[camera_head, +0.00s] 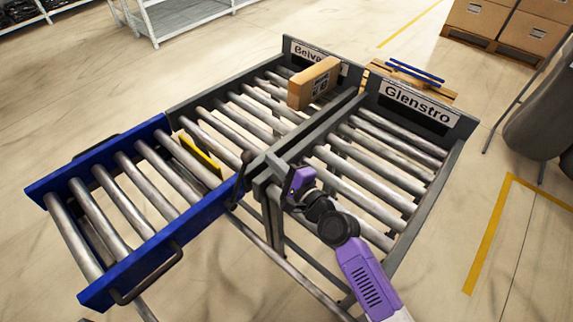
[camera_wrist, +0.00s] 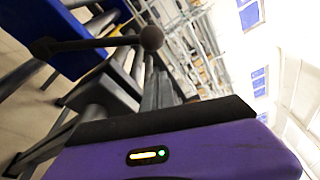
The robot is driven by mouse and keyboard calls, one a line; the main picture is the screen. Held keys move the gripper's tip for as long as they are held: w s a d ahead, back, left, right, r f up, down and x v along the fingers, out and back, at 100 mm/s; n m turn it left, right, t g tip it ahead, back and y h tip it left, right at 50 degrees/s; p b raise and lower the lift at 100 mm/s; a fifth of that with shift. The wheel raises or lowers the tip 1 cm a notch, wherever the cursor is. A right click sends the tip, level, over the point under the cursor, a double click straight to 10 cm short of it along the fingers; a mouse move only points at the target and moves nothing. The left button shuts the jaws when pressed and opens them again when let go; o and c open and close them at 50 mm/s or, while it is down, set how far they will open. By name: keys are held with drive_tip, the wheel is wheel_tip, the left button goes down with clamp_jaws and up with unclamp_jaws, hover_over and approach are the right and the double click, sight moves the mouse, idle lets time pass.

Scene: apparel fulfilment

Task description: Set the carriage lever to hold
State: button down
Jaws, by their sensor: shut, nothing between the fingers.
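The blue roller carriage (camera_head: 100,160) stands at the left, against the near end of the left conveyor lane. The carriage lever (camera_head: 246,160) appears as a small dark knob and rod at the carriage's right corner. In the wrist view the lever (camera_wrist: 95,44) is a dark rod with a ball knob, lying roughly level in front of the blue frame. My gripper (camera_head: 292,188) is to the right of the lever, by the lanes' shared near corner. Its grey fingers (camera_wrist: 158,88) look shut and empty, below the knob in the wrist view. Whether they touch the lever is unclear. No lever markings are readable.
A cardboard box (camera_head: 315,83) sits on the left lane, whose sign is partly hidden. A yellow plate (camera_head: 200,160) stands between carriage and left lane. The carriage rollers are bare. Stacked boxes (camera_head: 500,25) stand far right.

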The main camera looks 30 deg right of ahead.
sight(242, 170)
drive_tip(key=shift+w+a+r+p, duration=0.1)
drive_tip(key=shift+a+r+p, duration=0.25)
drive_tip(key=shift+a, duration=0.25)
drive_tip(key=shift+w+a+r+p, duration=0.1)
drive_tip(key=shift+a+r+p, duration=0.1)
drive_tip(key=shift+a+p, duration=0.3)
drive_tip(key=shift+a, duration=0.1)
drive_tip(key=s+a+r+n+t+p, duration=0.1)
drive_tip(key=s+a+n, duration=0.1)
drive_tip(key=a+n, duration=0.4)
drive_tip(key=s+a+r+n+t+y+p, duration=0.1)
drive_tip(key=s+a+n, duration=0.2)
drive_tip(key=a+n, duration=0.3)
drive_tip(key=a, duration=0.3)
drive_tip(key=shift+a+r, duration=0.2)
drive_tip(key=shift+r, duration=0.2)
